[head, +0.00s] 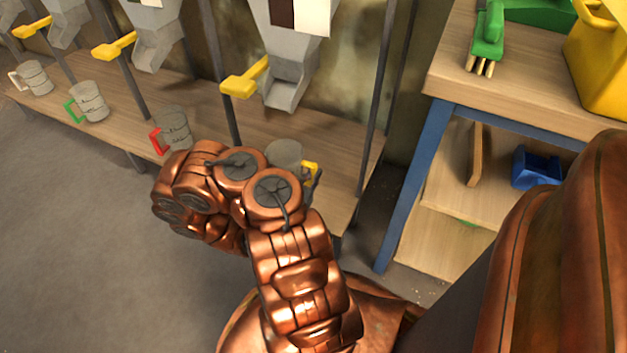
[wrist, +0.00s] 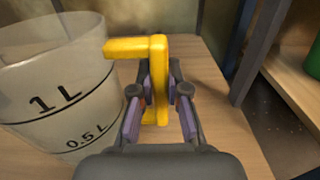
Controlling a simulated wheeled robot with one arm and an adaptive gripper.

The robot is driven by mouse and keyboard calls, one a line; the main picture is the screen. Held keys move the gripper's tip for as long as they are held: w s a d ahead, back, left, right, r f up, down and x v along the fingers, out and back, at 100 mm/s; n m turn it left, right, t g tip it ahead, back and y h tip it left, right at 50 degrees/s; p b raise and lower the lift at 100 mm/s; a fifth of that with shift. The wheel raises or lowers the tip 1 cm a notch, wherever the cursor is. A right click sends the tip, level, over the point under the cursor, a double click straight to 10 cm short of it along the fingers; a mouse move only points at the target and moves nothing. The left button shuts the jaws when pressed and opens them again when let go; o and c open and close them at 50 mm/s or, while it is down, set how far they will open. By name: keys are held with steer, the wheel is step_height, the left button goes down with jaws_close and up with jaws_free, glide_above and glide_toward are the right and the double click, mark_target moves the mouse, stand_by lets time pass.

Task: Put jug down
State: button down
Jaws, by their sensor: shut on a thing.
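The jug (head: 285,152) is grey with a yellow handle (head: 311,172), at the right end of the low wooden bench, partly hidden behind my arm. In the wrist view the jug (wrist: 55,85) is at the left, roughly upright, with "1 L" and "0.5 L" marks. My gripper (wrist: 159,90) is shut on its yellow handle (wrist: 158,60), one finger on each side. The jug's base is hidden, so I cannot tell whether it touches the bench.
The bench (head: 345,195) also holds jugs with red (head: 174,128), green (head: 90,101) and white (head: 34,77) handles. Grey dispensers with yellow levers (head: 243,80) hang above. Thin posts stand along the bench. A blue-legged shelf (head: 425,170) stands right, past a gap.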

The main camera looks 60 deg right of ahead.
steer(key=shift+f, duration=0.9)
steer(key=shift+f+b, duration=0.1)
steer(key=shift+b, duration=0.25)
steer(key=c, duration=1.2)
jaws_free()
steer(key=shift+o, duration=0.2)
steer(key=shift+a+r+p, duration=0.1)
steer(key=shift+r+p, duration=0.15)
steer(key=shift+p, duration=0.1)
steer(key=a+p, duration=0.4)
steer(key=a, duration=0.7)
steer(key=shift+s+a, duration=0.25)
steer(key=shift+a, duration=0.15)
